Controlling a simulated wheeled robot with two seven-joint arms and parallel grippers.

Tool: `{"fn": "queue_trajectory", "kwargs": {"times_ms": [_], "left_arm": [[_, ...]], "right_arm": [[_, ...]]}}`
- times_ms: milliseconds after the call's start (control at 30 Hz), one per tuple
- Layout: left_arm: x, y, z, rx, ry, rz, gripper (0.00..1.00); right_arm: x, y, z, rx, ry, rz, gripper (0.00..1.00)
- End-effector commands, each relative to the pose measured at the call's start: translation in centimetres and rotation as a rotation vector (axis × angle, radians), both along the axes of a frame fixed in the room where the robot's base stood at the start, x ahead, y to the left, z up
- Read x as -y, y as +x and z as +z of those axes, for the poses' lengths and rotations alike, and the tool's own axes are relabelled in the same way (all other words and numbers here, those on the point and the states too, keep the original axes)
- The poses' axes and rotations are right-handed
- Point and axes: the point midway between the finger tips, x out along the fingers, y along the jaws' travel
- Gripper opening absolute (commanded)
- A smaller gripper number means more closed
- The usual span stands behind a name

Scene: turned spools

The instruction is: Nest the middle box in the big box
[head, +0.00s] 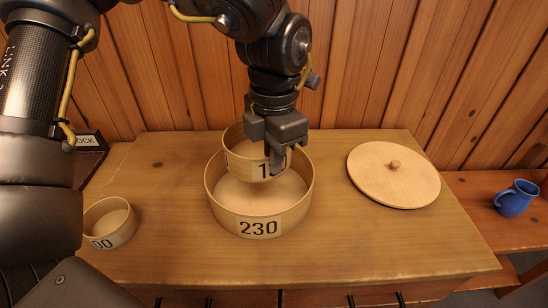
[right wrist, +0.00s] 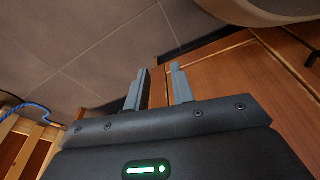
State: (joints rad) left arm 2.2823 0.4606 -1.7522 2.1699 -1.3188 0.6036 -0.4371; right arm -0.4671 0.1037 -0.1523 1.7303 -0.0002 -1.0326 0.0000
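The big box (head: 228,216), a round wooden box labelled 230, stands open and upright on the cabinet top. The middle box (head: 238,165), a smaller round wooden box with a partly covered label starting with 1, is over the back of the big box. My left gripper (head: 279,172) comes down from above and is shut on the right side of the middle box's wall; one finger shows outside, and the other is hidden. The middle box hides the big box's back rim. My right gripper (right wrist: 160,72) is open and empty in the right wrist view.
A round lid (head: 370,177) with a knob lies at the right. A plank wall closes the back.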

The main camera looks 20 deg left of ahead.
Motion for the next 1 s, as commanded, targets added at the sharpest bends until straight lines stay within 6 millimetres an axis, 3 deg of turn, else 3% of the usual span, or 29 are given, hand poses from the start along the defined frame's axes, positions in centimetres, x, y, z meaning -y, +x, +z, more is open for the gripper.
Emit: {"fn": "queue_trajectory", "kwargs": {"times_ms": [1000], "left_arm": [[0.0, 0.0, -2.9, 0.002, -0.002, -0.002, 0.0]], "right_arm": [[-0.1, 1.3, 5.8, 0.037, 0.002, -0.006, 0.24]]}}
